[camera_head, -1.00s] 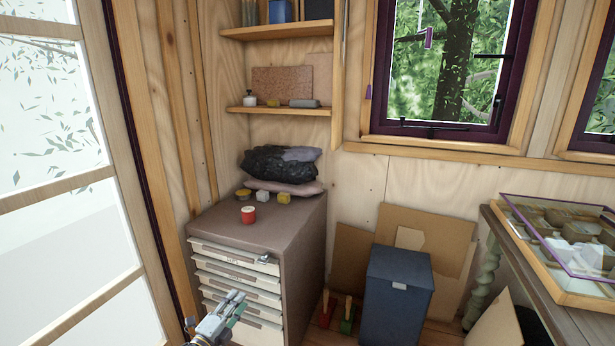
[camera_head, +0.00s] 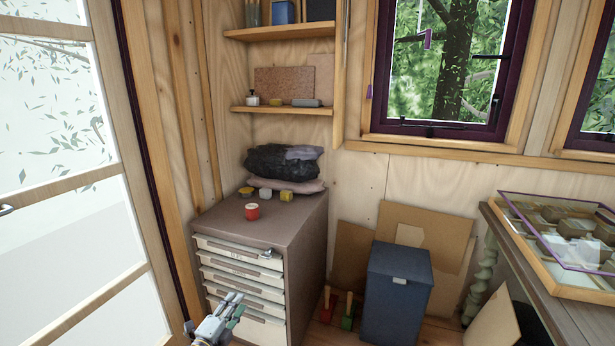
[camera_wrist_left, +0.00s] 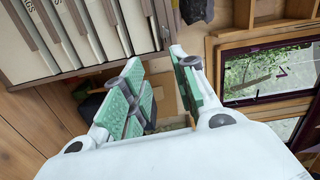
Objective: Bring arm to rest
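My left gripper (camera_head: 234,309) is low in front of the drawer cabinet (camera_head: 305,240) in the head view. In the left wrist view its green-padded fingers (camera_wrist_left: 158,92) stand apart with nothing between them. The cabinet's pale drawers show beside the fingers at the upper left of that view. My right gripper is in neither view.
A red tin (camera_head: 252,212) and small yellow and white pieces sit on the cabinet top, before stacked dark bags (camera_head: 284,162). A blue bin (camera_head: 396,295) stands to the right, with brushes beside it. A display case (camera_head: 560,285) lies on the right-hand bench.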

